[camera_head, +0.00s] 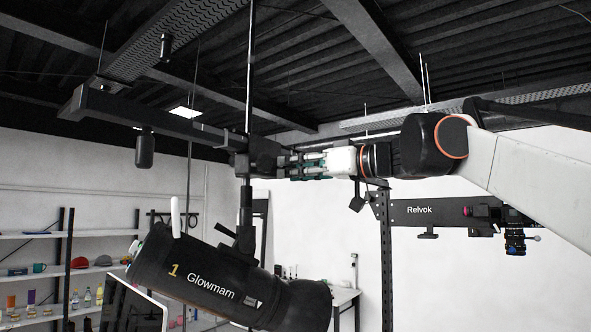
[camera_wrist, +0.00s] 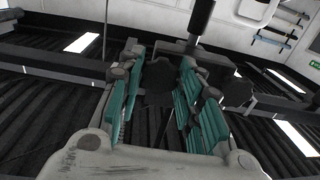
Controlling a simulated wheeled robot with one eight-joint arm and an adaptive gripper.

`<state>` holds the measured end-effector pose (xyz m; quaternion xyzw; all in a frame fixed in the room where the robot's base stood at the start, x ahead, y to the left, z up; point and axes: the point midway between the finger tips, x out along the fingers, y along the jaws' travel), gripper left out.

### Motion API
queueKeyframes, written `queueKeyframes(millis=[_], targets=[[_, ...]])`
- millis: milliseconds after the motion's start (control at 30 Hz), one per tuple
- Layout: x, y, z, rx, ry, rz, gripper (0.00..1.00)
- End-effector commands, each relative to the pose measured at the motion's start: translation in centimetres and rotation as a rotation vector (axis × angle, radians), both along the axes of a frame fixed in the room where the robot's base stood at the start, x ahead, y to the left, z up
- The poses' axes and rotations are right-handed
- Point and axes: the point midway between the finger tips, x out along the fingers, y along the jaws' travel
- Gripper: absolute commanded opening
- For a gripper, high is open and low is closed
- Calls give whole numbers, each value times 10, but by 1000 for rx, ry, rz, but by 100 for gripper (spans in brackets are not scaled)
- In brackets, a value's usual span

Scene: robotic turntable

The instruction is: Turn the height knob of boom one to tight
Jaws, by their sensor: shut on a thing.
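The black height knob (camera_wrist: 158,82) sits between the teal pads of my gripper (camera_wrist: 160,66) in the wrist view. In the head view my gripper (camera_head: 287,165) reaches in from the right, with its fingertips at the black clamp (camera_head: 263,152) on the vertical pole (camera_head: 249,85). My gripper is shut on the knob, which its fingers mostly hide in the head view. A black lamp marked "1 Glowmarn" (camera_head: 215,277) hangs below on the same pole. I cannot read how tight the knob is.
A dark horizontal bar (camera_head: 130,111) with a hanging cylinder (camera_head: 145,150) extends left of the clamp. Another boom marked "Relvok" (camera_head: 428,212) stands at right, below my arm, with a camera (camera_head: 514,236) at its end. Shelves (camera_head: 40,274) line the left wall.

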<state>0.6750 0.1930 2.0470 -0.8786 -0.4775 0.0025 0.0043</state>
Motion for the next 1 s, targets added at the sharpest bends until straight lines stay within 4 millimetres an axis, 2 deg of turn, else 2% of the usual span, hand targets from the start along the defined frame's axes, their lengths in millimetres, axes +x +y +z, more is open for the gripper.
queueKeyframes(millis=[367,1000], targets=[[0,0,2,75,114,0,9],[0,0,2,396,606,0,9]])
